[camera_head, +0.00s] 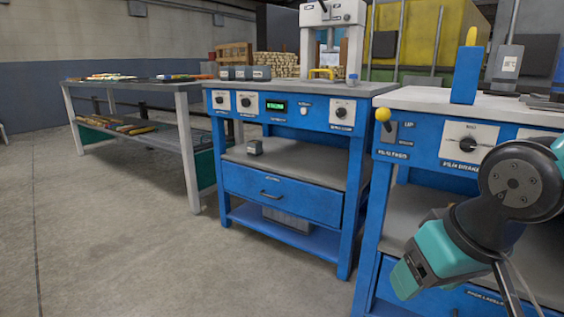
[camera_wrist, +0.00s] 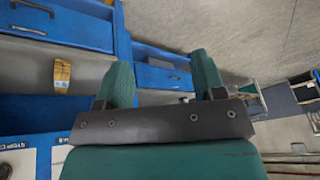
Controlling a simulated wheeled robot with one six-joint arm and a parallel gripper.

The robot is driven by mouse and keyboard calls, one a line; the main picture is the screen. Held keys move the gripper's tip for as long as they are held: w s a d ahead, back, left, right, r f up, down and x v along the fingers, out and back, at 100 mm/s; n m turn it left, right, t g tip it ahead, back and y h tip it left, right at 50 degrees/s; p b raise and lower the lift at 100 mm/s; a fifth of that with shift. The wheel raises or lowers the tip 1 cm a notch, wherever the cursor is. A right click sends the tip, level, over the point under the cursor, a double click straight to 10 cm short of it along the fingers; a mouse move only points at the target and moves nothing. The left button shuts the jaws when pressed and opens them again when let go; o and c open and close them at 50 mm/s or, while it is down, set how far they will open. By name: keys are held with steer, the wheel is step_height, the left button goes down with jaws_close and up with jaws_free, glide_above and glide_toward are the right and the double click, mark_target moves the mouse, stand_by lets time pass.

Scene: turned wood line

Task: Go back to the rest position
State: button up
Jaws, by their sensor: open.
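My gripper (camera_wrist: 160,64) shows in the wrist view with its two teal fingers spread apart. Nothing is held between them. Behind the fingers are blue cabinet fronts and the grey floor, some way off. In the head view my teal and dark grey arm is folded at the lower right, in front of the right blue workbench (camera_head: 420,98). The fingertips cannot be made out clearly there.
A long table (camera_head: 140,83) with tools stands at left. A yellow-handled lever (camera_head: 383,114) is near my arm. Floor at left is clear.

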steer(key=s+a+r+n+g+y+p, duration=0.2)
steer(key=s+a+r+n+g+p, duration=0.3)
steer(key=s, duration=0.4)
step_height(320, 180, up, 36)
steer(key=d+t+p, duration=0.1)
steer(key=p, duration=3.3)
steer(key=shift+w+d+r+m+p, duration=0.2)
steer(key=shift+w+m+p, duration=0.1)
steer(key=shift+p, duration=0.1)
